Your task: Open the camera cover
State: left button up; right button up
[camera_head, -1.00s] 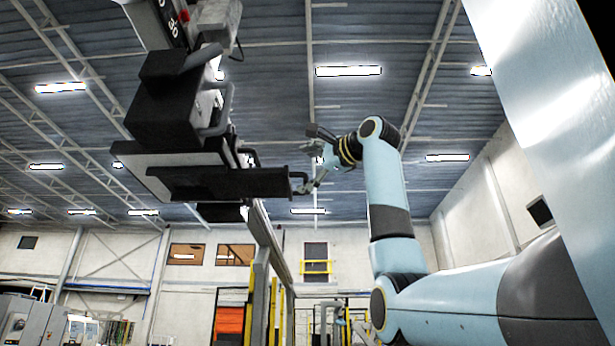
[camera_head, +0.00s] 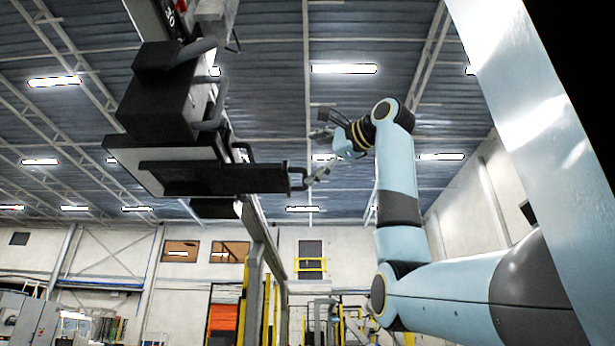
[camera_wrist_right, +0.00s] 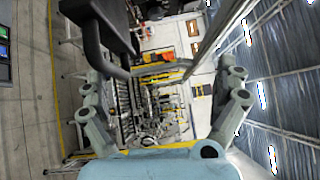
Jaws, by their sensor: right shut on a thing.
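The camera cover (camera_head: 212,178) is a dark flat panel on the underside of the black overhead unit (camera_head: 160,105), left of centre in the head view. A black bent handle (camera_head: 298,178) sticks out at its right end. My right gripper (camera_head: 315,158) is at this handle, reaching in from the right, with one finger beside the handle's end. In the right wrist view, the fingers (camera_wrist_right: 165,95) stand on both sides, and a black handle bar (camera_wrist_right: 93,48) crosses by the left finger. The exact contact is too small to make out. My left gripper is not in view.
A second black handle (camera_head: 243,150) sits behind the panel. A grey beam and yellow posts (camera_head: 268,300) stand below the unit. The space right of the handle is taken by my right arm. Machines (camera_head: 30,315) stand far off at lower left.

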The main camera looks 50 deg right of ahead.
jog(key=shift+s+a+r, duration=0.15)
jog(key=shift+s+r, duration=0.15)
jog(key=shift+s, duration=0.2)
jog(key=shift+s+a+r, duration=0.15)
jog(key=shift+s+r, duration=0.1)
jog(key=shift+s, duration=0.25)
jog(key=shift+c, duration=0.7)
jog(key=s, duration=0.1)
jog(key=s+a, duration=0.1)
jog(key=s+a+b, duration=0.1)
jog(key=shift+s+r+t, duration=0.15)
jog(key=shift+r+t, duration=0.15)
jog(key=shift+r, duration=0.05)
jog(key=c, duration=0.7)
pick_arm(q)
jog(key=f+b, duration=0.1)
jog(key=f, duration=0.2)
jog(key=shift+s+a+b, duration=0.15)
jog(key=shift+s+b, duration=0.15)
jog(key=shift+b, duration=0.05)
pick_arm(e)
jog(key=s, duration=0.1)
jog(key=s+f, duration=0.1)
jog(key=s, duration=0.1)
jog(key=shift+s+d+f, duration=0.15)
jog(key=shift+s+d, duration=0.05)
jog(key=shift+d, duration=0.05)
jog(key=shift+a, duration=0.1)
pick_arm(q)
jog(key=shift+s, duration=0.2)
